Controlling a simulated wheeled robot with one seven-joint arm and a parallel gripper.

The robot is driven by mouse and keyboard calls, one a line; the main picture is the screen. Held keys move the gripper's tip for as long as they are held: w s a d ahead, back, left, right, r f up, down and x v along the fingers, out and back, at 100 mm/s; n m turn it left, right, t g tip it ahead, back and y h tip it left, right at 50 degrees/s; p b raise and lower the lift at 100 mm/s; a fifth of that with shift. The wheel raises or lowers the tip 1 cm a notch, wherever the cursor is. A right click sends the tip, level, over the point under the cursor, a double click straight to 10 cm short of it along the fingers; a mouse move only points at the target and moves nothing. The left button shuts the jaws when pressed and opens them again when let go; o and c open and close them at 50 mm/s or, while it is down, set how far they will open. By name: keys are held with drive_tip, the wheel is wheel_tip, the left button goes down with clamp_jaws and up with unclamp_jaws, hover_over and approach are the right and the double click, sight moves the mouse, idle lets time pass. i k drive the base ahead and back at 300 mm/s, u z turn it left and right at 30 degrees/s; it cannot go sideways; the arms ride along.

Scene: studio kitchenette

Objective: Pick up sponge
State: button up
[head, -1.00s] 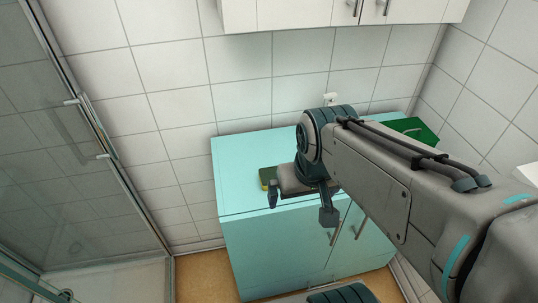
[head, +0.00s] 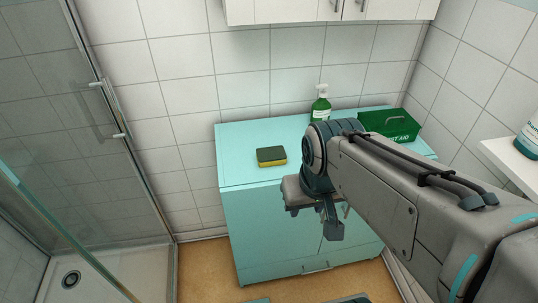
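The sponge (head: 271,156), dark green on top and yellow below, lies flat on the left part of the turquoise cabinet's top (head: 236,150). It is in full view in the head view. My gripper (head: 314,220) points down to the right of the sponge and nearer to me, in front of the cabinet's front edge in the picture. Its fingers appear apart with nothing between them. It is not touching the sponge.
A glass shower door (head: 60,110) is at the left. A white shelf (head: 515,160) with a bottle (head: 530,138) is at the right.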

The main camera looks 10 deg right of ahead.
sight(271, 156)
drive_tip(key=k, duration=0.55)
drive_tip(key=u, duration=1.2)
drive_tip(key=i, duration=1.05)
drive_tip(key=z, duration=1.85)
drive_tip(key=i, duration=0.5)
drive_tip(key=u, duration=0.05)
